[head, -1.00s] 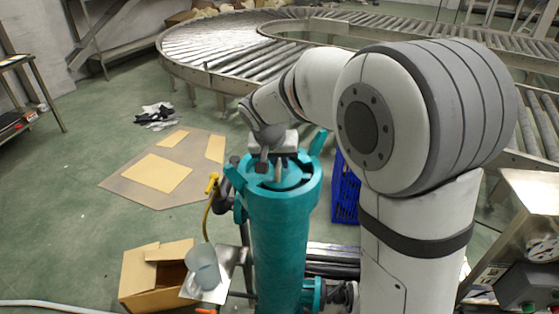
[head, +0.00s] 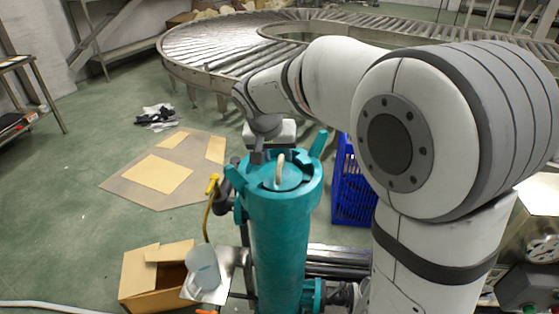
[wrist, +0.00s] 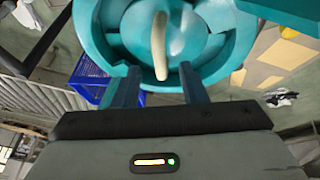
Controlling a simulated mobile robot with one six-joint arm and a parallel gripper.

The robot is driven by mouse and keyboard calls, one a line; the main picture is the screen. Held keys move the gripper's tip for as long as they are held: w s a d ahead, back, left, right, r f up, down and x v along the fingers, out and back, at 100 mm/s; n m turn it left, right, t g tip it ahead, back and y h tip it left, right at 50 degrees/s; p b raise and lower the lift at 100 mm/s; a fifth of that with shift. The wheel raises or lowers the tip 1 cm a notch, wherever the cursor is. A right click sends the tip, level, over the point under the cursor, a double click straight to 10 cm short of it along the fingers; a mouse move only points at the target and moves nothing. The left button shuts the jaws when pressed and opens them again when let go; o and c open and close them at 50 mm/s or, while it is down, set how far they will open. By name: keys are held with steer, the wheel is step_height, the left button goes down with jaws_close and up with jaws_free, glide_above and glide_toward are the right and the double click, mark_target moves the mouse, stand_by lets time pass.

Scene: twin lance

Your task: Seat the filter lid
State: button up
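The teal filter housing (head: 280,240) stands upright in the middle of the head view. The round teal lid (head: 296,178), with a cream bar handle (head: 280,165), lies in its top opening. In the wrist view the lid (wrist: 190,40) sits inside the housing rim (wrist: 92,38); I cannot tell whether it is fully down. My gripper (head: 257,158) is at the far left side of the housing top. In the wrist view my gripper (wrist: 159,72) has its fingers apart on either side of the handle's near end, touching nothing that I can see.
A blue crate (head: 352,195) stands right behind the housing. A cardboard box (head: 143,280) and a clear cup (head: 203,267) on a metal plate are at lower left. A roller conveyor (head: 215,45) curves behind. Floor at left is mostly open.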

steer(key=v, duration=0.3)
steer(key=shift+r, duration=0.2)
steer(key=shift+s+d, duration=0.1)
steer(key=shift+s, duration=0.05)
steer(key=s+d+p, duration=0.1)
steer(key=s+d, duration=0.3)
steer(key=s, duration=0.3)
steer(key=s+d+f+n+g+y+p, duration=0.1)
steer(key=s+d, duration=0.3)
steer(key=s, duration=0.4)
steer(key=s+d+f+n+y+p, duration=0.1)
steer(key=s+d+p, duration=0.1)
steer(key=s+d, duration=0.2)
steer(key=s, duration=0.3)
steer(key=shift+s+d+f+g, duration=0.15)
steer(key=shift+s+f+g, duration=0.05)
steer(key=shift+s+g, duration=0.15)
